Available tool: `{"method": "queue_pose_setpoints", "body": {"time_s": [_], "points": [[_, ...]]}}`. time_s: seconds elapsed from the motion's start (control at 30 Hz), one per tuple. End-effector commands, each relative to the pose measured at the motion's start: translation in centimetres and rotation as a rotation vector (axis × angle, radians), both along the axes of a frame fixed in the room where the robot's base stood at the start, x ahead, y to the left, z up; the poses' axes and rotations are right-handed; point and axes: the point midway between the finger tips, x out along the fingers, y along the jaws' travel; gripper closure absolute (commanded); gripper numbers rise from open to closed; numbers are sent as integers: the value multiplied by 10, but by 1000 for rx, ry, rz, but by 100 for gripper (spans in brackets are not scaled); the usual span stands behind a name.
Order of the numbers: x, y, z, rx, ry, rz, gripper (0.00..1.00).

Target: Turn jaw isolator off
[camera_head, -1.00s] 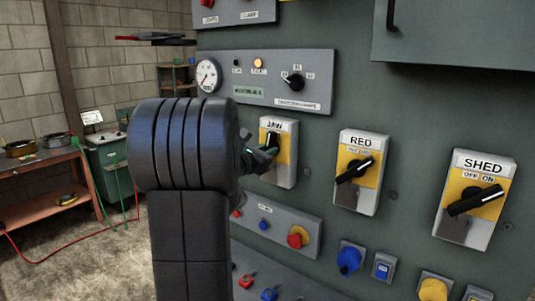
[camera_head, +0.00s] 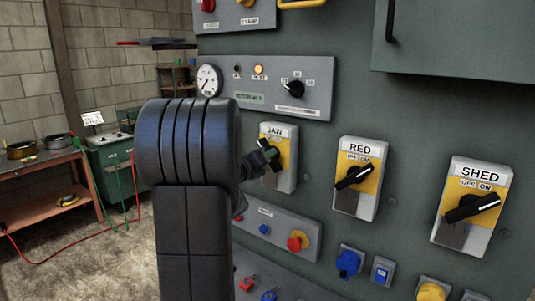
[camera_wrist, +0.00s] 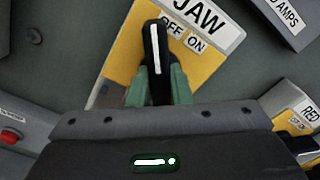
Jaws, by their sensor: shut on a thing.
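The JAW isolator is a white and yellow box (camera_head: 287,178) on the grey-green panel, marked OFF and ON. Its black handle (camera_wrist: 155,40) has a white line and shows between my green fingers in the wrist view. My gripper (camera_wrist: 158,88) is shut on this handle. The handle's tip lies by the left side of the OFF mark, so it tilts up-left relative to the label. In the head view my dark arm hides part of the gripper (camera_head: 264,157) and the panel left of the JAW box.
The RED isolator (camera_head: 369,201) and SHED isolator (camera_head: 487,184) stand to the right, both handles pointing up-right. Above is a gauge panel (camera_head: 318,75). Below is a sloping button panel (camera_head: 275,222). A cabinet (camera_head: 460,40) juts out at upper right.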

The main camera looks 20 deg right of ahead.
Motion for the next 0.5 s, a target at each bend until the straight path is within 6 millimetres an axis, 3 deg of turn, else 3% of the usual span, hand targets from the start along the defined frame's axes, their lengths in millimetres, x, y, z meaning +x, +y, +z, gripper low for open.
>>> {"method": "queue_pose_setpoints", "body": {"time_s": [0.5], "points": [[0,0,-1,-75,113,0,100]]}}
